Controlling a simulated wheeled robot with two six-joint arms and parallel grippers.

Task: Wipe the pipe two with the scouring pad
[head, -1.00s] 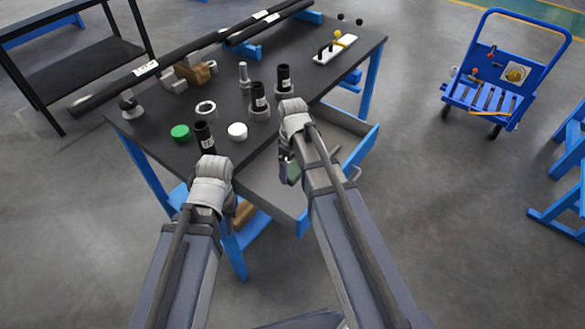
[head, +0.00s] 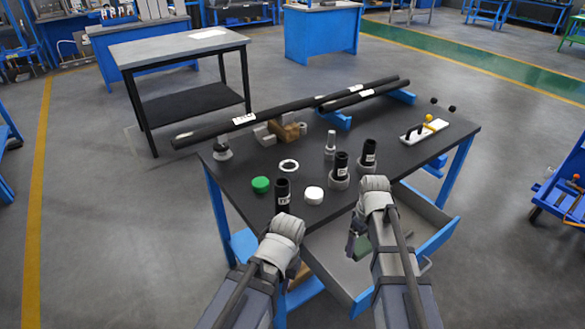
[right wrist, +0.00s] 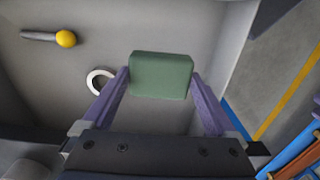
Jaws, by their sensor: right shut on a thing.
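My right gripper (right wrist: 160,80) is shut on the green scouring pad (right wrist: 161,75), which sits between its two fingertips above the open drawer. In the head view the pad (head: 364,245) shows partly beside my right wrist. The labels are too small to read, so I cannot tell which is pipe two.
The dark table (head: 225,170) carries a green cap (head: 261,185), a white cap (head: 314,195), a ring (head: 289,166) and a white tool tray (head: 424,129). The open drawer (head: 430,213) sticks out in front. In the right wrist view a yellow-ended tool (right wrist: 65,38) and white ring (right wrist: 101,80) lie below.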

